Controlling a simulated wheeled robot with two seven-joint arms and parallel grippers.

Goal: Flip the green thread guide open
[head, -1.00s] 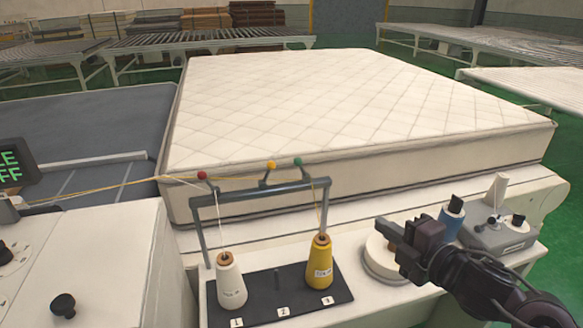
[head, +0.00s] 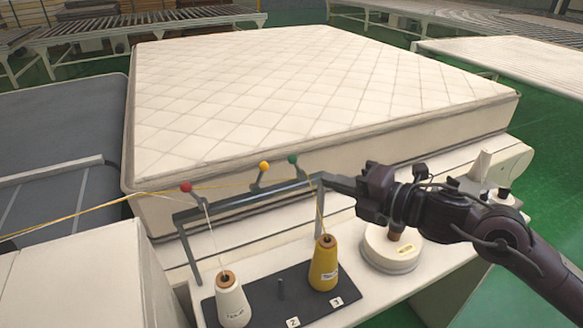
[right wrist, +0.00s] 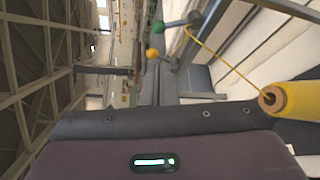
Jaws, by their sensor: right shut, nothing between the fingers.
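The green thread guide (head: 293,160) is a green ball on a short dark lever at the right end of the grey thread rail (head: 240,200). In the right wrist view the green ball (right wrist: 158,28) and its lever show near the top. My right gripper (head: 328,180) is shut and empty. Its tips are at the rail's right end, just right of and below the green ball in the head view. I cannot tell whether they touch the rail or lever. A yellow thread runs from the guide area down to the yellow cone (head: 324,265). My left gripper is out of view.
A yellow-ball guide (head: 264,166) and a red-ball guide (head: 185,187) stand further left on the rail. A white cone (head: 231,302) stands on the dark base plate (head: 265,310). The quilted mattress (head: 310,90) lies behind. A white round holder (head: 390,251) is beneath my right arm.

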